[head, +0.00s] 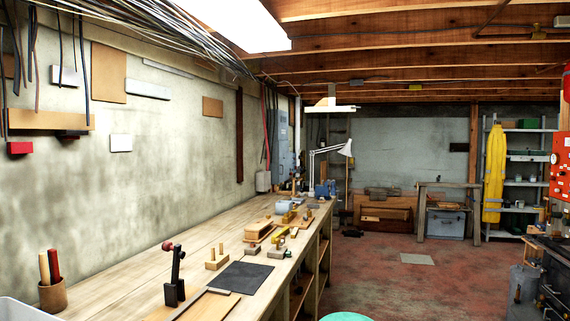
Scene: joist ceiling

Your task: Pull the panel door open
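A tall grey panel box (283,140) is on the far part of the left wall, above the back end of the workbench. It is small and seen at a steep angle, so I cannot tell whether its door is shut or ajar. No handle can be made out. Neither of my grippers is in view.
A long wooden workbench (125,284) runs along the left wall, with wooden tools, a dark mat (243,277) and a white lamp (346,148) on it. The reddish floor (390,270) to its right is mostly clear. Shelves (522,170) stand at the back right.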

